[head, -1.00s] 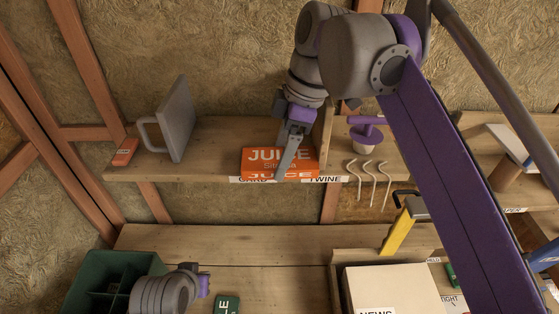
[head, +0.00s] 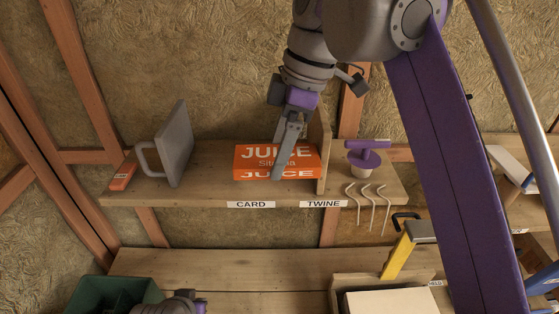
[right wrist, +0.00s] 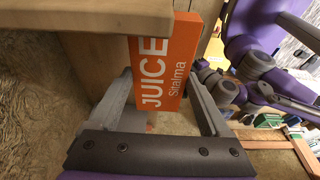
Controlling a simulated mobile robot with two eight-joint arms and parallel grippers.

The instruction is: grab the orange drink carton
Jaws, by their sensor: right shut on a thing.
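The orange drink carton (head: 251,163), marked JUICE, is at the upper shelf, above the CARD label and left of the upright divider. My right gripper (head: 282,160) comes down from above and is shut on the carton. In the right wrist view the carton (right wrist: 165,75) sits between the two fingers of this gripper (right wrist: 163,95). I cannot tell whether the carton's underside touches the shelf. Of my left arm only a grey and purple wrist part shows at the bottom edge of the head view; its fingers are hidden.
The divider (head: 323,160) stands close right of the carton. A purple-handled tool (head: 366,157) and hooks are beyond it. A green bin (head: 95,295) is below.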

